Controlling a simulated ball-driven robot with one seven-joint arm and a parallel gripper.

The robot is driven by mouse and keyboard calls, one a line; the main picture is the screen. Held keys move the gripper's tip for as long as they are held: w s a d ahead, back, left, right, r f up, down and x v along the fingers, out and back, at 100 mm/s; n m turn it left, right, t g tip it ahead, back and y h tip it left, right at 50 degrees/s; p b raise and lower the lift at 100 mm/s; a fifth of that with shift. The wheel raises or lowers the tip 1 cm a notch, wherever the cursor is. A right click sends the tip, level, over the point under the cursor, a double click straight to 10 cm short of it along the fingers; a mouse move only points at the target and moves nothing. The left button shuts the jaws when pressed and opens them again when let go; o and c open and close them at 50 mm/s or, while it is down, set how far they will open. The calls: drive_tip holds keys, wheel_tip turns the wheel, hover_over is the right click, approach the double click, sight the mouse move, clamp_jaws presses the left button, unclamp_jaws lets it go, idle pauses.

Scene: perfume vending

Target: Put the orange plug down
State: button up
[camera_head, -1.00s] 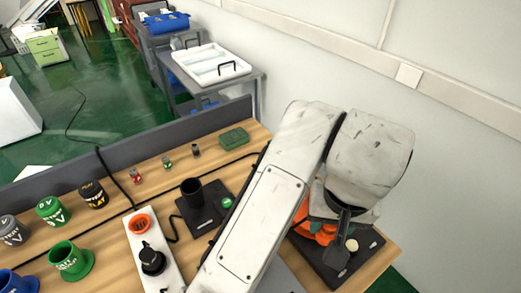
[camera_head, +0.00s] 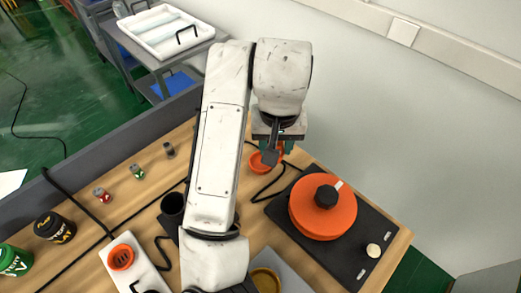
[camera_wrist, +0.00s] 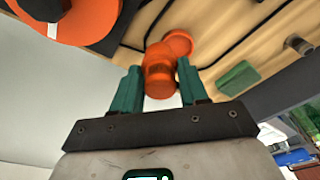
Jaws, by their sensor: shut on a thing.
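The orange plug (camera_wrist: 159,78) is between the green fingers of my gripper (camera_wrist: 158,82) in the wrist view. The gripper is shut on its narrower body, and its wide round end (camera_wrist: 178,42) points away from the gripper toward the wooden table. In the head view the plug (camera_head: 262,163) shows partly below my gripper (camera_head: 276,150), near the table's back edge. The fingers and wrist hide part of it. I cannot tell whether the plug touches the table (camera_head: 251,212).
A large orange round device (camera_head: 310,222) with a black knob sits on a black base (camera_head: 350,255) to the right. Black cables cross the table.

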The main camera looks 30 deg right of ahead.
drive_tip(key=w+f, duration=0.2)
drive_tip(key=f, duration=0.1)
drive_tip(key=w+f, duration=0.3)
drive_tip(key=shift+w+a, duration=0.15)
drive_tip(key=shift+w, duration=0.05)
drive_tip(key=shift+w+f, duration=0.15)
drive_tip(key=shift+f, duration=0.75)
drive_tip(key=shift+w+f, duration=0.1)
drive_tip(key=shift+f, duration=0.75)
drive_tip(key=shift+f, duration=0.1)
drive_tip(key=o, duration=1.1)
drive_tip(key=r, duration=0.4)
drive_tip(key=s+r, duration=0.1)
drive_tip(key=r, duration=0.7)
drive_tip(key=shift+s+a, duration=0.3)
drive_tip(key=shift+a, duration=0.1)
